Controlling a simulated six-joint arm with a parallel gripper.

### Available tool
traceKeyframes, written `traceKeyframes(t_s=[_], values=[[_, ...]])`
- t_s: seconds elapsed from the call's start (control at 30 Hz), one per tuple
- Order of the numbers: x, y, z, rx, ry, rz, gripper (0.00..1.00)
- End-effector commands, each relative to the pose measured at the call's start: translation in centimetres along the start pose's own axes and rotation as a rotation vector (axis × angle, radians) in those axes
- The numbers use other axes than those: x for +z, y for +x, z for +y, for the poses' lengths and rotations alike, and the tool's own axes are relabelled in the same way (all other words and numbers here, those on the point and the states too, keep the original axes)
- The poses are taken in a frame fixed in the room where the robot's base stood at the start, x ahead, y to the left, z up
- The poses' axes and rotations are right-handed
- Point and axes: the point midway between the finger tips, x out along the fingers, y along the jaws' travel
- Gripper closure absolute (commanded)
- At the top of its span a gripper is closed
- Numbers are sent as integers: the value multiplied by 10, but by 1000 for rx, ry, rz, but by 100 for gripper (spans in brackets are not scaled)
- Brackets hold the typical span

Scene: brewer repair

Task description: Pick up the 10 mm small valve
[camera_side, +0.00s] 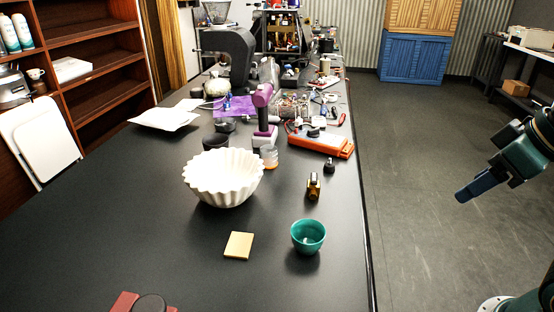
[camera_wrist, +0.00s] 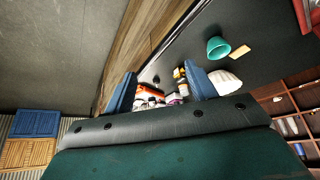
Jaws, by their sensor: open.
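A small brass-and-black fitting (camera_side: 314,186) stands on the black table near its right edge. It looks like the small valve, but its size cannot be read. A smaller dark piece (camera_side: 329,166) with a narrow top stands just behind it. My gripper (camera_side: 474,188) is off the table's right side, above the floor and well apart from both. In the wrist view my gripper (camera_wrist: 160,90) has its two blue fingers spread, with nothing held between them. Small brass and dark items (camera_wrist: 180,72) appear far off beside one finger, too small to tell apart.
A teal cup (camera_side: 308,237), a yellow pad (camera_side: 239,245) and a white fluted bowl (camera_side: 223,178) stand nearer the front. An orange case (camera_side: 320,144), a purple tool (camera_side: 264,120) and clutter lie behind. Bare table surrounds the fitting.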

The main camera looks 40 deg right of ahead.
Motion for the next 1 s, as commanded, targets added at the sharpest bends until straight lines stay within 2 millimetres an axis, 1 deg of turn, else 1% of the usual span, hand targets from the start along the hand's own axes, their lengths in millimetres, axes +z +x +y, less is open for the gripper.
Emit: traceKeyframes(t_s=[0.17, 0.27, 0.37, 0.47, 0.67, 0.87, 1.0], values=[[-4, -1, 0, 0, 7, -4, 44], [-11, -1, 0, -1, 21, -16, 44], [-22, -2, -1, -2, 46, -34, 44], [-39, -1, -2, -2, 79, -57, 44], [-79, 4, -5, 2, 165, -115, 44], [-118, 17, -9, 13, 252, -174, 44], [-145, 30, -12, 24, 312, -215, 44]])
